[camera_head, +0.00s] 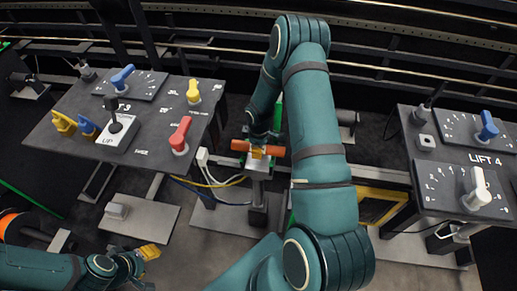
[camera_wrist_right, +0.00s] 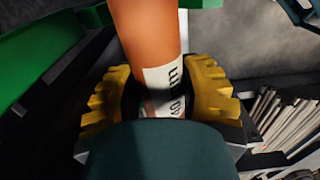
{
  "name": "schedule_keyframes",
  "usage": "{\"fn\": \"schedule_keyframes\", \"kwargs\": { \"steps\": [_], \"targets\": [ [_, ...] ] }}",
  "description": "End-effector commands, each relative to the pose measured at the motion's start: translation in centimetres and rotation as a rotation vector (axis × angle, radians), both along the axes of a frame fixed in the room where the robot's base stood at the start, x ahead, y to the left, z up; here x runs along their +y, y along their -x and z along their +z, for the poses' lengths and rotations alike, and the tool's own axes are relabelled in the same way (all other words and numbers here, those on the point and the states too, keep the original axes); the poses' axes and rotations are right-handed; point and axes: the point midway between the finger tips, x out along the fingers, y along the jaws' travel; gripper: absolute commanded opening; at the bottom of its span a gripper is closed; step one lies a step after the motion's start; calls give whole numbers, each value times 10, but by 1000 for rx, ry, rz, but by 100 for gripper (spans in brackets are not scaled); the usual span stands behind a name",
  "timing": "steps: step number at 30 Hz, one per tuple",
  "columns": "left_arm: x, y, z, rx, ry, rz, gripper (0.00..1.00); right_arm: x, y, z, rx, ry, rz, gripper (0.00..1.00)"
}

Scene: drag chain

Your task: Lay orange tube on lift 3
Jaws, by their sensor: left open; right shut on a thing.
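The orange tube (camera_head: 240,146) lies crosswise in my right gripper (camera_head: 258,146), in the middle of the head view. In the right wrist view, the yellow fingers of the right gripper (camera_wrist_right: 160,100) are shut on the tube (camera_wrist_right: 148,40), beside its white printed label. A grey post with a small top (camera_head: 259,175) stands at the tube; whether the tube touches it I cannot tell. The left panel (camera_head: 60,140) bears a partly hidden label ending in 3. My left gripper (camera_head: 146,252) is open and empty at the lower left.
The left panel carries a joystick box (camera_head: 115,132), a red knob (camera_head: 180,135), yellow knobs and blue knobs. The LIFT 4 panel (camera_head: 440,150) stands at the right. An orange spool (camera_head: 12,222) sits at the far left.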

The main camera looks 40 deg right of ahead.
Motion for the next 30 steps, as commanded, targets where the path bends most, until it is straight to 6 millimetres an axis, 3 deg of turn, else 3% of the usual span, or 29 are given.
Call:
{"fn": "schedule_keyframes", "kwargs": {
  "steps": [12, 27, 28, 30],
  "targets": [
    [-1, 8, -23, 17, 5, -13, 47, 0, 0, -28, -1, 1, 0, 0],
    [-2, 9, -26, 20, 5, -17, 47, 0, 0, -32, -1, 1, 0, 0],
    [-2, 9, -26, 20, 5, -16, 47, 0, 0, -32, -1, 1, 0, 49],
    [-2, 9, -26, 20, 5, -16, 47, 0, 0, -32, -1, 0, 0, 74]
  ]
}}
